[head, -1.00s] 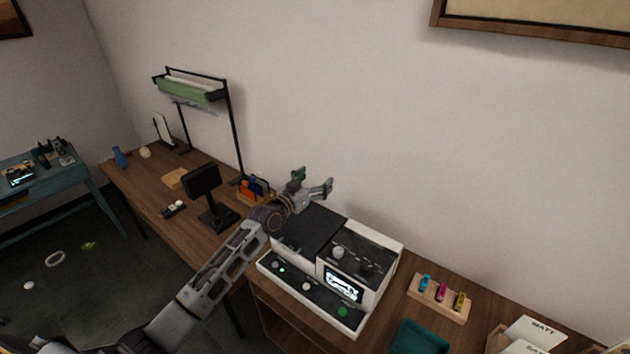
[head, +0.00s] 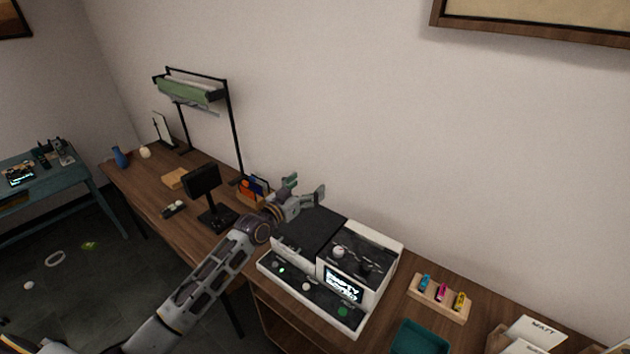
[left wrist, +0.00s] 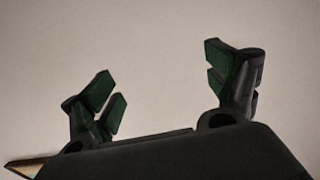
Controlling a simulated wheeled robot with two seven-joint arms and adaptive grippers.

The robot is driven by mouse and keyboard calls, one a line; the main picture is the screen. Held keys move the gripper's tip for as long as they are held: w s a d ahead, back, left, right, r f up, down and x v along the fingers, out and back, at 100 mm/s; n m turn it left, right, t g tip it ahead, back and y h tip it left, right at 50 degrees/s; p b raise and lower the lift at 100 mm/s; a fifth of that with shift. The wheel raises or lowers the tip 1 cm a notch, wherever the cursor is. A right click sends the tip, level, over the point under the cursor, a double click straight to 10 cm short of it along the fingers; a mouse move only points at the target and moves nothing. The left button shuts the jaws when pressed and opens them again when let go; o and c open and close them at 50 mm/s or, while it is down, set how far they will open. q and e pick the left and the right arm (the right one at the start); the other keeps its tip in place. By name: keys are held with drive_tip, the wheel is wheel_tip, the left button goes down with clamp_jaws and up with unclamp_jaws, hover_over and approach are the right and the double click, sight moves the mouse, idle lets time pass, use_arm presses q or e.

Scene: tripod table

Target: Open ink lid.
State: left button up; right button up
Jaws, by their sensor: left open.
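A white and black printer (head: 338,262) stands on the wooden table, with a dark flat cover (head: 310,228) at its left rear and a lit screen (head: 343,285) on its front. A dark top panel (head: 362,254) with a round light knob (head: 338,252) lies right of the cover; I cannot tell which part is the ink lid. My left gripper (head: 308,188) is open and empty, above and behind the printer's left rear corner. In the left wrist view its fingers (left wrist: 165,95) are spread with only plain wall between them. My right gripper is not in view.
A wooden block with several coloured ink bottles (head: 439,294) stands right of the printer, near a teal tray (head: 420,338). A black monitor stand (head: 206,190) and a card holder (head: 254,190) are left of my gripper. The wall rises close behind.

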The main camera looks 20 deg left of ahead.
use_arm(q)
drive_tip(key=v, duration=0.7)
drive_tip(key=shift+s, duration=0.25)
drive_tip(key=shift+a, duration=0.1)
idle(0.4)
